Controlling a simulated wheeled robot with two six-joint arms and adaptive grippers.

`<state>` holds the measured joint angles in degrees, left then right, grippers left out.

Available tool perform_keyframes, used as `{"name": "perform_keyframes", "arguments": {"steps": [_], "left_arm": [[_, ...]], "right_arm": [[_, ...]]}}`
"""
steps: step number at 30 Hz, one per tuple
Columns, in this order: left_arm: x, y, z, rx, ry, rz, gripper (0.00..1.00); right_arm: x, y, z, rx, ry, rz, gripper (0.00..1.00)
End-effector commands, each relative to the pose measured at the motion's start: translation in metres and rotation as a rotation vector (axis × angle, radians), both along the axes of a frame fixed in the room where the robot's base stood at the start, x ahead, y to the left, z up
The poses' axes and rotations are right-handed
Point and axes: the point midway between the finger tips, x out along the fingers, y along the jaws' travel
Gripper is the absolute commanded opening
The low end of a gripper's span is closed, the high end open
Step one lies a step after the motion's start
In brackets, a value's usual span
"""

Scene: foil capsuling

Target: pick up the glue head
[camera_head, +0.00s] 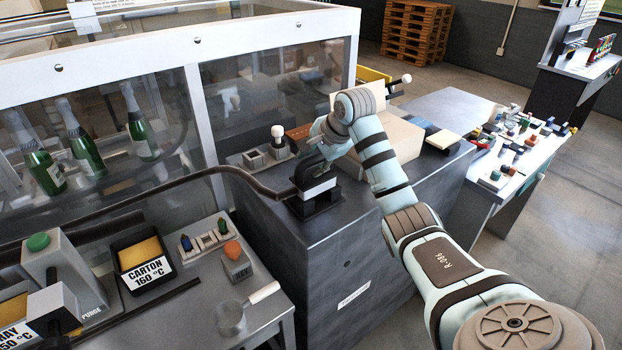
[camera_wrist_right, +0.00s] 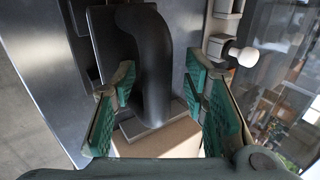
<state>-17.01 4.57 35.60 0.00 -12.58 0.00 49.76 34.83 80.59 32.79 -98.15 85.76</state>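The glue head appears to be the black curved piece with a pale block (camera_head: 318,188) at its base, on the dark grey cabinet, where a thick dark hose meets it. In the right wrist view its smooth black bent neck (camera_wrist_right: 152,70) runs between the green-padded fingers of my right gripper (camera_wrist_right: 160,92), and the pale block shows below. The fingers are apart, with gaps on both sides of the neck. In the head view my right gripper (camera_head: 322,146) is over the glue head and partly hides its top. My left gripper is not in view.
The dark cabinet (camera_head: 350,250) also holds a small grey block with a white knob (camera_head: 278,133) behind the glue head and a pale box (camera_head: 393,138) to its right. A glass-walled enclosure (camera_head: 200,100) stands close behind. A carton tray (camera_head: 140,262) is at lower left.

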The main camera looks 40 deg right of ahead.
Motion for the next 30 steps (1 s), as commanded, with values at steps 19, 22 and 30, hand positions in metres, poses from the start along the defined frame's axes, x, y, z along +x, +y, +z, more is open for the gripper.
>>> {"name": "perform_keyframes", "arguments": {"steps": [19,22,30], "left_arm": [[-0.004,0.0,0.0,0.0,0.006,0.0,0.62],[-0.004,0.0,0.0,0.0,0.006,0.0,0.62],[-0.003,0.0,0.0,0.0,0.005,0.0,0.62]], "right_arm": [[0.0,-0.001,0.006,0.0,-0.004,-0.001,0.0],[0.0,-0.001,0.015,-0.001,-0.005,-0.003,0.0],[-0.004,-0.007,0.078,0.0,-0.008,-0.013,0.0]]}}
